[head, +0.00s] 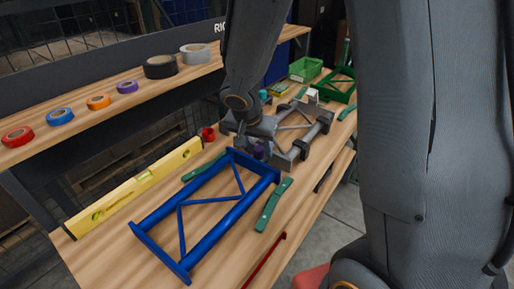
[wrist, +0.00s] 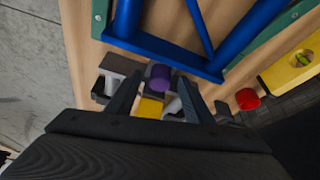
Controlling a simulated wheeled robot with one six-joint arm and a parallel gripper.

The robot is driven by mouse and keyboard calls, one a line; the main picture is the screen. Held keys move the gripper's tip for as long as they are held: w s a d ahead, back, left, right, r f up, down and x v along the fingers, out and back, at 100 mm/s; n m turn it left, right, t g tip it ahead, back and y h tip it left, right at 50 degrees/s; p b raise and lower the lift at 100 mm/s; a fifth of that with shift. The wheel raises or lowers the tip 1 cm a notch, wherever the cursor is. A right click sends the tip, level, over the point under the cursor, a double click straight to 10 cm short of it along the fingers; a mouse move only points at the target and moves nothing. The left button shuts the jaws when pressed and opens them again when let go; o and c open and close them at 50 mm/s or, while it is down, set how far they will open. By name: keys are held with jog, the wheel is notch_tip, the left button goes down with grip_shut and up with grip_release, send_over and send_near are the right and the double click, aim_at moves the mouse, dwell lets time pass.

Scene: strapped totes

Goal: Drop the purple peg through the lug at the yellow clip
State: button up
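The purple peg (wrist: 160,77) is between the two fingertips of my gripper (wrist: 162,80) in the wrist view, and the fingers appear closed on its sides. In the head view the peg (head: 259,152) shows just under my gripper (head: 250,143), near the far corner of the blue frame. The yellow clip (wrist: 150,109) lies behind the peg, between the fingers in the wrist view, beside grey and dark metal parts. The lug's hole cannot be made out; the fingers and peg hide part of that spot.
A yellow level (head: 140,186) and a red round object (wrist: 247,98) are close by. Tape rolls line the shelf (head: 75,135).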

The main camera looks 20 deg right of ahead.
jog(key=v, duration=0.6)
jog(key=shift+a+r, duration=0.1)
jog(key=shift+r, duration=0.2)
jog(key=s+n, duration=0.1)
jog(key=s, duration=0.1)
jog(key=s+d+n+g, duration=0.1)
jog(key=s, duration=0.2)
jog(key=s+d+f+n+g+y, duration=0.1)
jog(key=s, duration=0.2)
jog(key=shift+s+n, duration=0.15)
jog(key=shift+n, duration=0.25)
jog(key=s+f+n+g+y, duration=0.1)
jog(key=s+n, duration=0.3)
jog(key=s, duration=0.2)
jog(key=shift+s+f+y, duration=0.25)
jog(key=shift+y, duration=0.15)
